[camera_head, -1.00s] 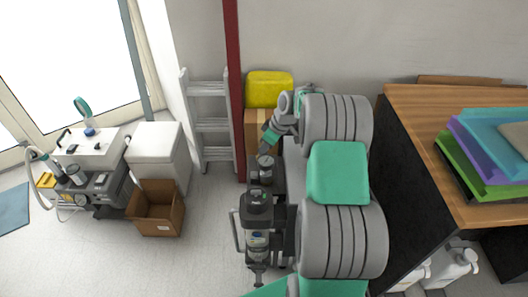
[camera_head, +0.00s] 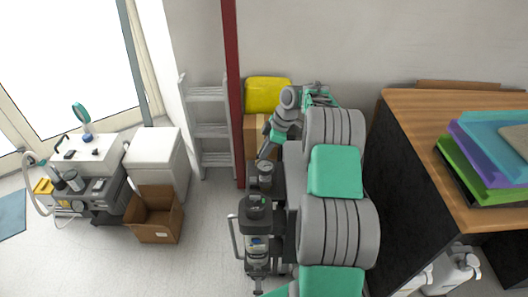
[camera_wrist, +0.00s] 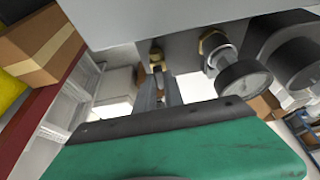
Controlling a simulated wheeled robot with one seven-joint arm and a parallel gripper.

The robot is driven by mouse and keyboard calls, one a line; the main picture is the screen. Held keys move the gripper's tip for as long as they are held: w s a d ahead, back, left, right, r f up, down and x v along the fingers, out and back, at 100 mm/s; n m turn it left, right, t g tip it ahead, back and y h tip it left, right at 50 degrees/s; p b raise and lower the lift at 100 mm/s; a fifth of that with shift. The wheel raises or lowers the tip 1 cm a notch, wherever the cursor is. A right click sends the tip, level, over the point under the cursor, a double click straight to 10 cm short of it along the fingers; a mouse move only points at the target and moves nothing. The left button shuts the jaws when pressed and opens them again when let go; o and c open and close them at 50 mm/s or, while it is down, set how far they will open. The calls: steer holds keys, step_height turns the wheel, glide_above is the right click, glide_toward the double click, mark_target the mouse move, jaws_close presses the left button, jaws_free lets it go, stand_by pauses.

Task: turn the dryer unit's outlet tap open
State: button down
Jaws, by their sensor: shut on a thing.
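The dryer unit is seen close up in the wrist view as a grey housing (camera_wrist: 190,20) with brass fittings on its underside. A dark machine (camera_head: 257,240) with a labelled cylinder stands on the floor in the head view. My gripper (camera_wrist: 162,80) points at the left brass fitting, the outlet tap (camera_wrist: 156,58). Its grey fingers are shut on the tap, whose handle is mostly hidden between them. In the head view my gripper (camera_head: 265,153) reaches down at the machine's back end, and the tap cannot be made out there.
A round pressure gauge (camera_wrist: 245,82) hangs just right of the fingers, beside a dark cylinder (camera_wrist: 290,60). A cardboard box (camera_head: 253,135) with a yellow bin (camera_head: 268,94) stands behind. A red post (camera_head: 233,90) and a ladder (camera_head: 210,130) are left. A wooden desk (camera_head: 420,105) is right.

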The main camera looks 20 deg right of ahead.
steer(key=c, duration=1.4)
jaws_free()
steer(key=shift+c, duration=0.2)
steer(key=shift+r, duration=0.1)
steer(key=p+v, duration=0.1)
steer(key=v, duration=0.6)
steer(key=shift+d+r, duration=0.15)
steer(key=shift+r, duration=0.1)
